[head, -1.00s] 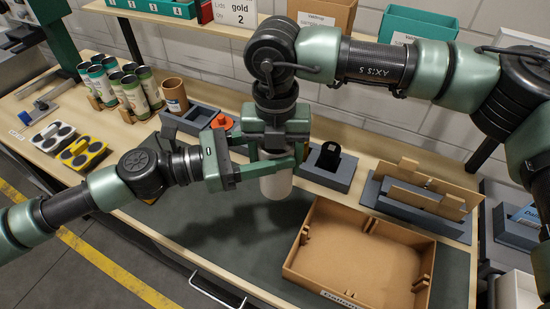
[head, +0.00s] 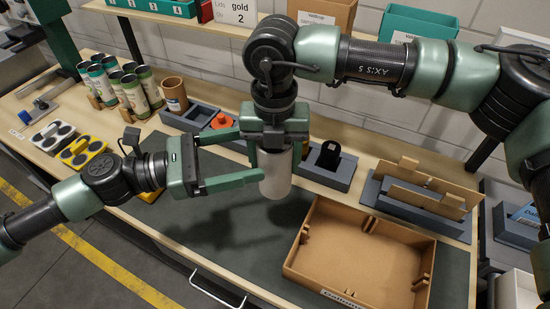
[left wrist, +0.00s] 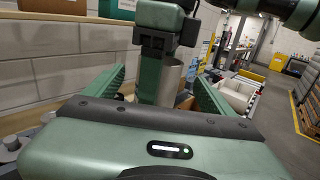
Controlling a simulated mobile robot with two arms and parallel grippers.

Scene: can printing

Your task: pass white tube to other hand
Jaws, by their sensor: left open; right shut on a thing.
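The white tube (head: 276,182) hangs upright under my right gripper (head: 274,150), which is shut on its upper part from above. The tube is above the dark mat (head: 215,215), behind the left part of the cardboard tray. My left gripper (head: 250,155) reaches in from the left with its fingers spread wide. Its fingertips are close to the tube; I cannot tell whether they touch it. In the left wrist view the tube (left wrist: 172,84) shows beyond and between the open left fingers, with the right gripper above it.
The open cardboard tray (head: 365,262) lies front right. A grey holder with a black part (head: 328,157) and a slotted rack (head: 420,200) stand behind it. Grey bins with an orange piece (head: 221,121), a brown cup (head: 174,95) and several cans (head: 133,95) stand at the back left.

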